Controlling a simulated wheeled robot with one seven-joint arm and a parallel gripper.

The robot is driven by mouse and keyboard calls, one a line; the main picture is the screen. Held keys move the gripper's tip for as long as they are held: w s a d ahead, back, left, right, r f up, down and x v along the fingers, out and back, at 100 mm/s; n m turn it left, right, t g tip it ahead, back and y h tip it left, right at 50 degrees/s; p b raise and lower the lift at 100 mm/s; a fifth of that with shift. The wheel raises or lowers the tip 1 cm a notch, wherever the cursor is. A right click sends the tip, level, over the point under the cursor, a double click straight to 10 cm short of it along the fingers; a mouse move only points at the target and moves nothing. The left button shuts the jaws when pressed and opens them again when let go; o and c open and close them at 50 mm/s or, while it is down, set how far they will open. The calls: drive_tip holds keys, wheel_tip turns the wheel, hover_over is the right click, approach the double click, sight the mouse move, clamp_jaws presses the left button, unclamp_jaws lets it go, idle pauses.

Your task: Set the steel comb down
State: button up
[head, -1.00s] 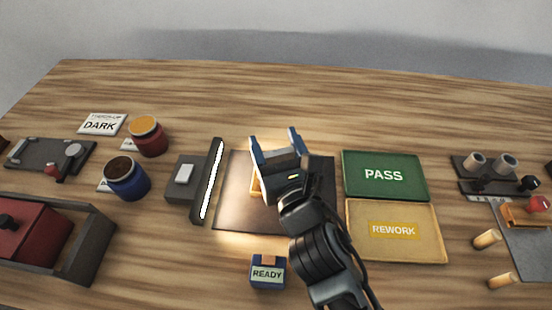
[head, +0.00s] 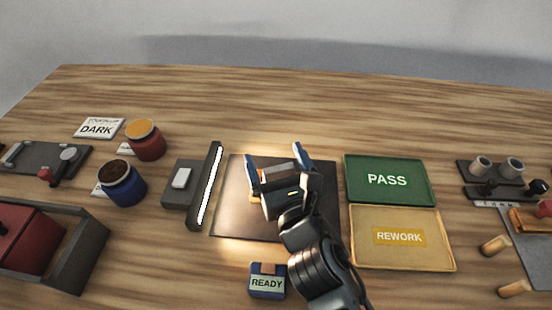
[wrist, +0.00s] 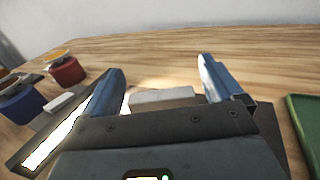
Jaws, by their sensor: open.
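My gripper (head: 276,160) is over the dark panel (head: 230,215) in the middle of the table, with its jaws apart. A pale flat piece (head: 278,166) shows between the fingers. It also shows in the wrist view (wrist: 162,97), lying on the panel just ahead of the palm and apart from both fingers. A bit of orange-tan (head: 255,198) shows beside the gripper. The pale piece may be the steel comb, but no teeth can be made out. My gripper hides part of it.
A lit light bar (head: 210,187) stands left of the panel. The green PASS tray (head: 415,197) and yellow REWORK tray (head: 370,258) lie to the right. A READY block (head: 267,281) is in front. Red (head: 147,146) and blue (head: 124,186) jars stand left. The table behind is clear.

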drive_tip(key=shift+r, duration=0.1)
drive_tip(key=b+v, duration=0.1)
drive_tip(key=v, duration=0.9)
drive_tip(key=shift+s+d+b, duration=0.1)
drive_tip(key=shift+s+b, duration=0.2)
drive_tip(key=shift+b, duration=0.1)
drive_tip(key=shift+s+d, duration=0.25)
drive_tip(key=shift+s, duration=0.45)
